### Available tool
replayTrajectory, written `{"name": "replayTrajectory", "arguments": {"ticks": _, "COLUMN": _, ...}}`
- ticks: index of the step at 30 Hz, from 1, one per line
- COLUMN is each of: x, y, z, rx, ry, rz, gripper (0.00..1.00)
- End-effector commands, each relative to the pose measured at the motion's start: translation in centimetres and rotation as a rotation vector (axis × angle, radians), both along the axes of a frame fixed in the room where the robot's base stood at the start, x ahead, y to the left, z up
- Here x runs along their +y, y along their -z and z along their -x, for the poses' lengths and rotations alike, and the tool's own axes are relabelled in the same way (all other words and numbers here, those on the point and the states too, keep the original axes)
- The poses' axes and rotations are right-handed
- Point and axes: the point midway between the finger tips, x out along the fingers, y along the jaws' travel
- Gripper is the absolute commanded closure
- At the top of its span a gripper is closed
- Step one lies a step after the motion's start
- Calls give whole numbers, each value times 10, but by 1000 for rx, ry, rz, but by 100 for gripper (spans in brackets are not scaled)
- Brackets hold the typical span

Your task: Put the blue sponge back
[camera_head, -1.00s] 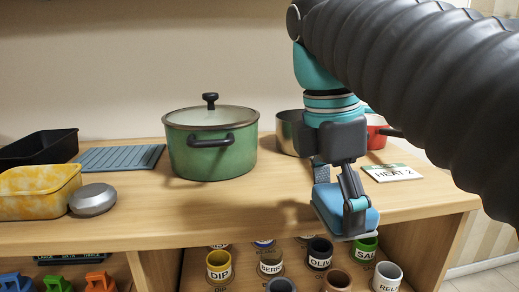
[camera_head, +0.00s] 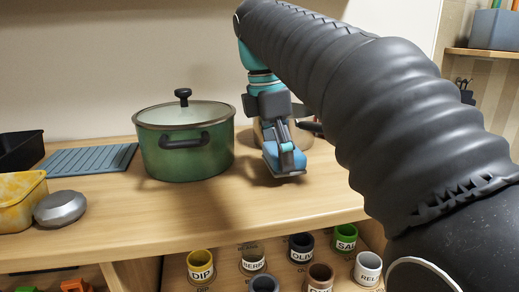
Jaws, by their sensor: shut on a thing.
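My gripper (camera_head: 284,150) is shut on the blue sponge (camera_head: 290,160), to the right of the green pot. The sponge is tilted and seems to be just above the wooden counter; I cannot tell if its lower edge touches. The fingers cover part of it. My arm comes in from the right and hides much of the counter there.
The lidded green pot (camera_head: 185,140) stands close to the left of my gripper. A ribbed blue-grey mat (camera_head: 88,158), a yellow container (camera_head: 18,205) and a grey round object (camera_head: 60,208) lie farther left. Labelled cups, including DIP (camera_head: 201,268), stand below. The front counter is clear.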

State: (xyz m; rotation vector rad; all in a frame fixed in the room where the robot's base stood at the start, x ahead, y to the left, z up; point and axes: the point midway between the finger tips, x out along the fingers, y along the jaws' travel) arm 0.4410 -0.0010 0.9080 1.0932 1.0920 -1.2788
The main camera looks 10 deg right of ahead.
Motion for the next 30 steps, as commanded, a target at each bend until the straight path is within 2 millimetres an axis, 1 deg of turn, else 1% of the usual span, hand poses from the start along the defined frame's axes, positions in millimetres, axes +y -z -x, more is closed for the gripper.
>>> {"name": "replayTrajectory", "arguments": {"ticks": 5, "x": 0, "y": 0, "z": -12, "rx": 1, "ry": 0, "rz": 0, "gripper": 32}}
{"name": "replayTrajectory", "arguments": {"ticks": 12, "x": 0, "y": 0, "z": -42, "rx": 1, "ry": 0, "rz": 0, "gripper": 32}}
{"name": "replayTrajectory", "arguments": {"ticks": 14, "x": 0, "y": 10, "z": -40, "rx": 1, "ry": 0, "rz": 0, "gripper": 32}}
{"name": "replayTrajectory", "arguments": {"ticks": 16, "x": 0, "y": 15, "z": -39, "rx": 1, "ry": 0, "rz": 0, "gripper": 32}}
{"name": "replayTrajectory", "arguments": {"ticks": 24, "x": 0, "y": 16, "z": -40, "rx": 0, "ry": 0, "rz": 0, "gripper": 32}}
{"name": "replayTrajectory", "arguments": {"ticks": 28, "x": 0, "y": 19, "z": -40, "rx": 0, "ry": 0, "rz": 0, "gripper": 32}}
{"name": "replayTrajectory", "arguments": {"ticks": 29, "x": 0, "y": 18, "z": -40, "rx": 0, "ry": 0, "rz": 0, "gripper": 0}}
{"name": "replayTrajectory", "arguments": {"ticks": 30, "x": 0, "y": 18, "z": -40, "rx": 0, "ry": 0, "rz": 0, "gripper": 0}}
